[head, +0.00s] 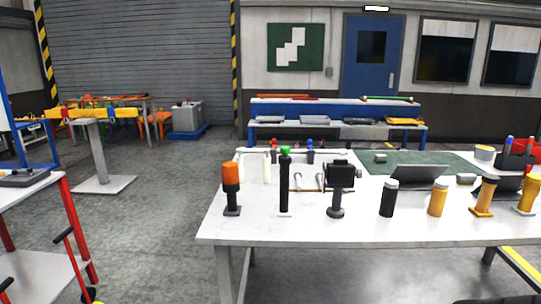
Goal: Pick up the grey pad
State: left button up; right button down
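I cannot tell for certain which thing is the grey pad. A small grey block (380,158) lies on the green mat (420,157) on the white table, and a second grey block (466,178) lies at the mat's right front. Flat grey pieces also lie on the blue bench at the back, among them a left one (270,119) and a middle one (314,120). These are small and far away. Neither of my grippers is in view.
The white table (300,228) holds an orange-topped lamp (231,185), a black post (284,185), a black device on a stand (338,185), and black and yellow bottles. A red-legged cart (75,220) stands at left.

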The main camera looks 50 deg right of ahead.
aim_at(380, 158)
jog(key=z, duration=2.3)
jog(key=i+l+z, duration=0.2)
jog(key=l+z, duration=0.15)
jog(key=i+l+z, duration=0.5)
jog(key=l+z, duration=0.15)
jog(key=z, duration=0.15)
jog(key=i+l+z, duration=0.25)
jog(key=z, duration=0.2)
jog(key=i+l+z, duration=0.2)
jog(key=i+z, duration=0.15)
jog(key=i+l+z, duration=0.1)
jog(key=i+z, duration=0.3)
jog(key=i, duration=0.1)
